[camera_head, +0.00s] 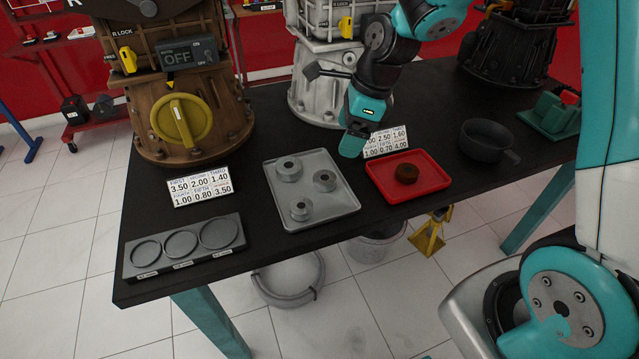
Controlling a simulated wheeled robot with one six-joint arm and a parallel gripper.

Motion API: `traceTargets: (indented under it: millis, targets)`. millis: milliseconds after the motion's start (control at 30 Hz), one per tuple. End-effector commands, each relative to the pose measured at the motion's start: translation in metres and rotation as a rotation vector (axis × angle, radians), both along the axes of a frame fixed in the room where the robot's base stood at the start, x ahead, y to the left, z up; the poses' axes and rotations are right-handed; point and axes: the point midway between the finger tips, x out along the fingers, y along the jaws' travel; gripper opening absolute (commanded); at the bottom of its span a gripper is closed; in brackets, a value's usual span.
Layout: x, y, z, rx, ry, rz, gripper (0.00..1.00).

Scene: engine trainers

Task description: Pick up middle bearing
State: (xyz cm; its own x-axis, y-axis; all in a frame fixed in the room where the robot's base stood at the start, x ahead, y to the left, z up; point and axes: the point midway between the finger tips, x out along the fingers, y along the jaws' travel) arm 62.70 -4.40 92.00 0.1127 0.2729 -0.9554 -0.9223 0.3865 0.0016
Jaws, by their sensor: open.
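A grey tray (265,206) on the dark table holds three round grey bearings: one at the back (289,168), one at the right (325,181) and one at the front left (300,208). They look close in size, and I cannot tell for certain which one is the middle bearing. My gripper (354,142), teal and black, hangs above the table behind and right of the grey tray, pointing down. It is apart from the bearings and holds nothing that I can see. Its fingers are partly hidden by its own body.
A grey holder (130,268) with three round recesses lies front left. Number cards (200,186), a dark pan (488,142) and large engine trainers (188,120) stand around.

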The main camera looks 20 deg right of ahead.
Motion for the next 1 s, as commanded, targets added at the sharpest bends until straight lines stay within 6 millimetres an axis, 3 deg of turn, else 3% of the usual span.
traceTargets:
  millis: [100, 300, 533, 800, 1000]
  targets:
    - [0.002, 0.009, -0.03, -0.001, 0.006, 0.005, 0.85]
    - [0.007, 0.019, -0.061, 0.0, 0.002, 0.005, 0.85]
    - [0.01, 0.024, -0.076, -0.001, 0.001, 0.005, 0.85]
    - [0.017, 0.037, -0.113, -0.001, 0.001, 0.004, 0.85]
    - [0.018, 0.038, -0.118, -0.001, -0.002, 0.004, 0.85]
